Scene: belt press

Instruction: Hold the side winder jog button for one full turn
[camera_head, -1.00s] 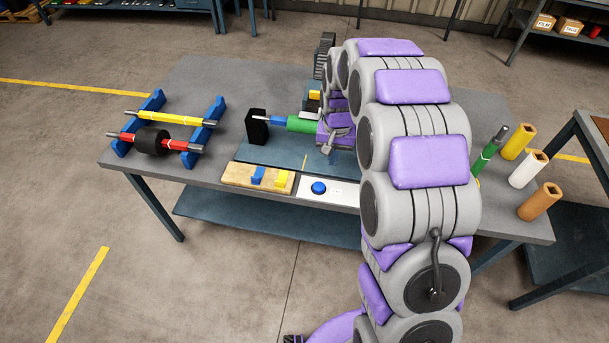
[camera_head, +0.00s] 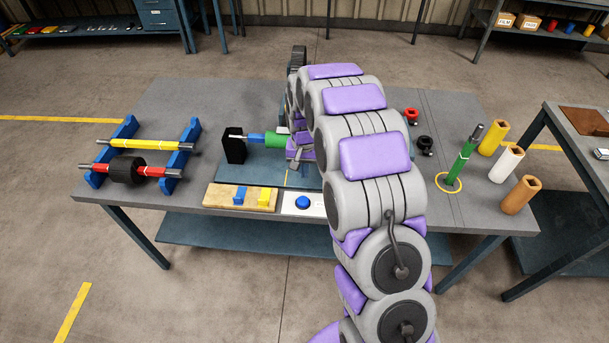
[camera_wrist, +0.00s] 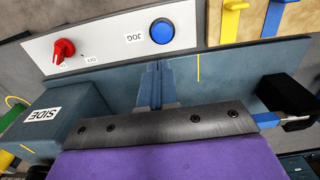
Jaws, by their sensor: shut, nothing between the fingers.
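The blue round jog button (camera_wrist: 162,31) sits on a light panel marked JOG in the wrist view. It also shows on the panel at the table's front edge in the head view (camera_head: 303,202). My gripper (camera_wrist: 156,72) is shut and empty, its fingertips pointing toward the button with a visible gap in the picture; I cannot tell its height above the panel. A blue-grey box marked SIDE (camera_wrist: 45,115) stands at the left in the wrist view. In the head view a green roll (camera_head: 275,140) sits on a shaft beside a black block (camera_head: 235,146), partly hidden by my arm.
A red knob (camera_wrist: 63,50) is left of the button on the same panel. A wooden board (camera_head: 218,197) with blue and yellow hooks lies beside the panel. Rollers rest on blue stands (camera_head: 125,128) at left. A green post (camera_head: 462,160) and several tubes stand at right.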

